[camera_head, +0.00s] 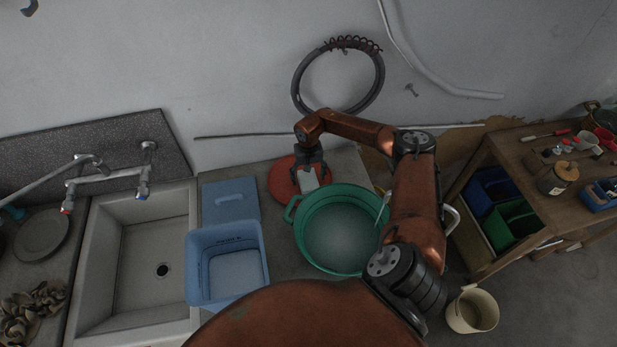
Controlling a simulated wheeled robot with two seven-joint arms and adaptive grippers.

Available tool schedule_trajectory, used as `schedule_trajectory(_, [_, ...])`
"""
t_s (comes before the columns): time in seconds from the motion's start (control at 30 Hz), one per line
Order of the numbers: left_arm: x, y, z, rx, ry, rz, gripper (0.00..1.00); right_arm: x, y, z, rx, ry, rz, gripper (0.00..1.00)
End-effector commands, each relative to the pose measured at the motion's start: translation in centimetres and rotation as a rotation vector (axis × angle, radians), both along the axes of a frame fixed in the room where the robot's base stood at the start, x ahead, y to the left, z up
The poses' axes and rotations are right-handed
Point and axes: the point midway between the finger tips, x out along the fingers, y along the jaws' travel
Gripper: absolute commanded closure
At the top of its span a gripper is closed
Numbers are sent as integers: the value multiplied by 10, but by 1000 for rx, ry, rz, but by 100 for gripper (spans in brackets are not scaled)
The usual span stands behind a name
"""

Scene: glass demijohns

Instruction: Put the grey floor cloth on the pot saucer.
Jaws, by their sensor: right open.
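The pot saucer (279,184) is a round, orange-red dish lying on the counter by the wall, behind the green basin. A small, flat, light grey piece that looks like the grey floor cloth (309,182) lies over the saucer's right part. My right gripper (309,172) reaches in over the saucer and is open, with its fingers right at the grey piece. The fingers hide part of the piece and the saucer. I cannot tell whether they touch the piece. My left gripper is not in view.
A green basin (336,265) stands just in front of the saucer, under my right arm. A blue tub (228,291) and a blue lidded box (230,193) stand left of it, beside the sink (118,314). A crumpled beige heap (33,310) lies far left.

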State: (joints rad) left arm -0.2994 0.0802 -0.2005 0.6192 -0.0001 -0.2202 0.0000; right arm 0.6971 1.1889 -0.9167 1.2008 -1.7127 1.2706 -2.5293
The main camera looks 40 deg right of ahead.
Motion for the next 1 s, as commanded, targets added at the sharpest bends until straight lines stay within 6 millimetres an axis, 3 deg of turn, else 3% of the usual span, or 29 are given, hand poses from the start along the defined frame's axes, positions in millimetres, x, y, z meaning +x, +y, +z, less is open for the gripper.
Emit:
schedule_trajectory(0.53, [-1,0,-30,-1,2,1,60,1,0,103,-1,-3,0,29])
schedule_trajectory(0.7, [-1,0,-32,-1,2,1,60,1,0,117,0,-1,0,29])
schedule_trajectory(1.0, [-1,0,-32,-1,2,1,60,1,0,120,0,-1,0,29])
